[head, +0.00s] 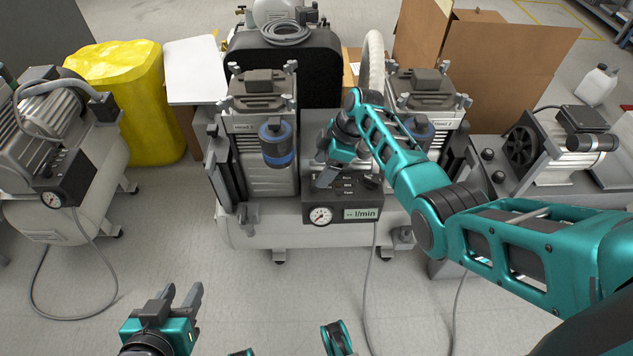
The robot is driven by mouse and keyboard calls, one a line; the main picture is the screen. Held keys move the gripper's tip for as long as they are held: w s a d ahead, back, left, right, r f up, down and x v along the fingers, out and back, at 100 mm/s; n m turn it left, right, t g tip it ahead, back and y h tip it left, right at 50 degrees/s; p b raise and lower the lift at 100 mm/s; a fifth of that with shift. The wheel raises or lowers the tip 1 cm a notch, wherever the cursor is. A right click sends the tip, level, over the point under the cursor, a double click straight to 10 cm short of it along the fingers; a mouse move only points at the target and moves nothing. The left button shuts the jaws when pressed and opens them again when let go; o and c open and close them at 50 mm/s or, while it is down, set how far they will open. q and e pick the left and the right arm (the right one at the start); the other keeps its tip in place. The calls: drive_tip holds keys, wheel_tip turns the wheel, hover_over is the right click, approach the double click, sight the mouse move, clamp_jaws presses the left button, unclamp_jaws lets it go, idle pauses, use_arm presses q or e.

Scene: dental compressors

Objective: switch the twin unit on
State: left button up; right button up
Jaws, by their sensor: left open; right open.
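The twin unit (250,233) stands in the middle of the head view, with two compressor heads on one pale tank. Its dark control box (345,199) sits at the front between the heads. It carries a round gauge (320,216), an l/min display (361,214) and a dark knob (373,182) at the upper right. My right gripper (324,178) is open over the upper left of the box, pointing down; its fingers hide part of the box top. I cannot tell whether they touch it. My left gripper (183,293) is open and empty, low in front of the unit.
Another compressor (80,165) stands at the left, a smaller one (555,145) at the right. A yellow covered bin (125,95) and cardboard boxes (510,60) stand behind. Hoses (368,290) run across the floor in front. The floor at front left is mostly clear.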

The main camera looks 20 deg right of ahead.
sight(314, 180)
drive_tip(key=b+x, duration=0.1)
drive_tip(key=x, duration=0.2)
drive_tip(key=shift+f, duration=0.1)
drive_tip(key=shift+a+f+b, duration=0.15)
drive_tip(key=shift+f+b, duration=0.15)
drive_tip(key=shift+f, duration=0.05)
drive_tip(key=shift+w+a+f, duration=0.1)
drive_tip(key=shift+f, duration=0.15)
